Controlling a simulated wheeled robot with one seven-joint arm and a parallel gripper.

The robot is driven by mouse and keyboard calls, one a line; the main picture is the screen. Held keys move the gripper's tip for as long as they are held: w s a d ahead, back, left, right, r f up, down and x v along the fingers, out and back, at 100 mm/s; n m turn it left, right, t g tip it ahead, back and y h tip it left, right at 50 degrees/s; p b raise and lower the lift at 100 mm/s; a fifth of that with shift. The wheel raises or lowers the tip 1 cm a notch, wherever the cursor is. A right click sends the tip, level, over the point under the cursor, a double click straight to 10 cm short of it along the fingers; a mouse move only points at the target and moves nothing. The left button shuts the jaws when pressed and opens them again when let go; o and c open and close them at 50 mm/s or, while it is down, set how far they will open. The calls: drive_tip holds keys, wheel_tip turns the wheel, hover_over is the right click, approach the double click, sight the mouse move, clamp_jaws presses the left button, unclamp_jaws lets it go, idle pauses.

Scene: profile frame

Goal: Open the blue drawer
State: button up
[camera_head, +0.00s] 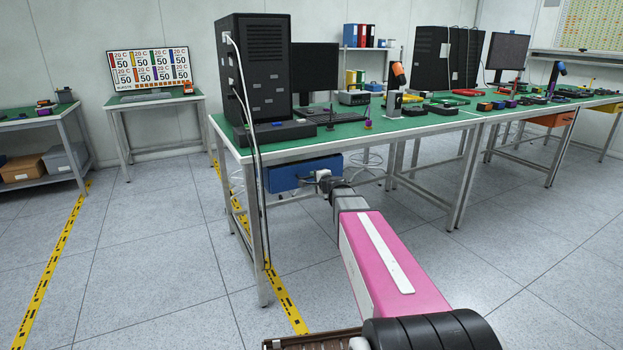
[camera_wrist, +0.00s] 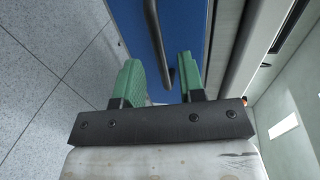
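The blue drawer (camera_head: 292,174) hangs under the front of the green-topped table, and I cannot tell from here whether it is fully shut. In the wrist view its blue front (camera_wrist: 187,22) fills the top middle. A dark bar handle (camera_wrist: 156,38) runs along that front, its end reaching between the fingers. My gripper (camera_head: 326,182) is at the right part of the drawer front. In the wrist view my gripper (camera_wrist: 160,78) is open, with one green finger on each side of the handle. The handle looks nearer the right finger, and I see no clear contact.
The green table top (camera_head: 350,122) overhangs the drawer, with a black computer tower (camera_head: 262,70) above it. A metal table leg (camera_head: 255,235) and hanging cables (camera_head: 252,150) stand left of the drawer. The floor (camera_head: 170,270) in front and left is clear.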

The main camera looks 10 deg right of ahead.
sight(311, 177)
drive_tip(key=x, duration=0.4)
clamp_jaws()
drive_tip(key=shift+s, duration=0.15)
